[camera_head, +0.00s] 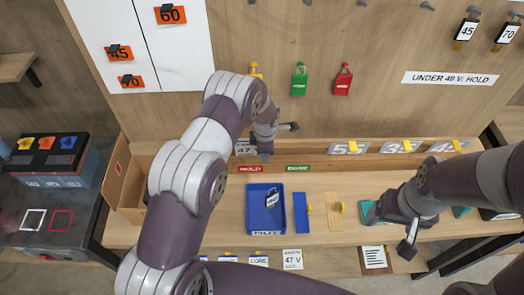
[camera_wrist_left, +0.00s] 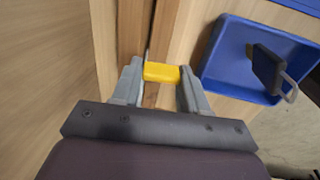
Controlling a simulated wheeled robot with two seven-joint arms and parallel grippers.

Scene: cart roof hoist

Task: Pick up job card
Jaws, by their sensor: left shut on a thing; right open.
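A white card with dark printed lines (camera_head: 375,258), which looks like the job card, is at the bench's front edge. My right gripper (camera_head: 408,240) is open and empty, just right of the card and apart from it. My left gripper (camera_head: 266,150) is at the back of the bench, beside the grey plate marked 47 (camera_head: 245,149). In the left wrist view my left gripper (camera_wrist_left: 160,80) is shut on a yellow tab (camera_wrist_left: 161,72). What the tab belongs to is mostly hidden.
A blue tray (camera_head: 250,213) holding a dark padlock-like item stands mid-bench, with a blue strip (camera_head: 301,212) and a wooden strip (camera_head: 320,222) beside it. More numbered plates (camera_head: 400,147) line the back.

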